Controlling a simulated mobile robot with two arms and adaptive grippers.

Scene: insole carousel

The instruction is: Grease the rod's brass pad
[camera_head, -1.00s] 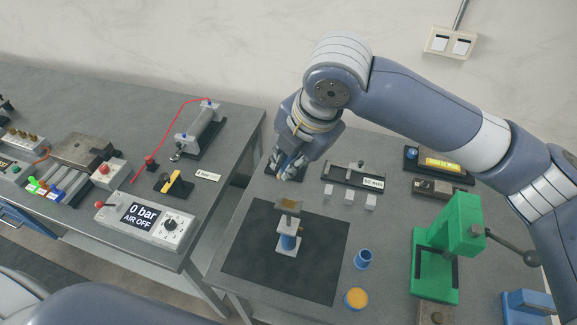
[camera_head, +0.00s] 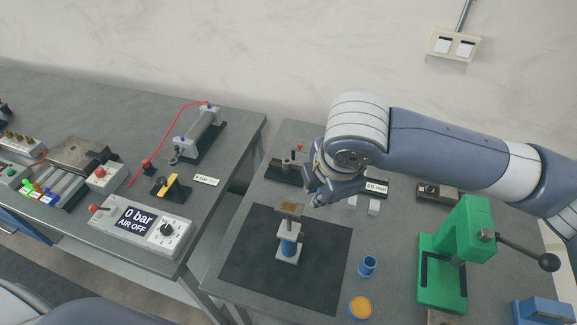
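An upright piece with a flat brass-coloured pad (camera_head: 290,208) on top stands on a black mat (camera_head: 255,270). Its lower part (camera_head: 288,249) has a blue band and a pale block base. I cannot tell for sure that this is the rod. A small round pot (camera_head: 360,308) with orange-yellow content, possibly grease, is at the mat's right front. My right gripper (camera_head: 318,198) is above the table behind and right of the brass-topped piece, apart from it. Its fingers are small and partly hidden, so its opening is unclear. My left gripper is out of view.
A small blue cup (camera_head: 368,265) stands right of the mat. A green press (camera_head: 458,255) with a lever stands further right.

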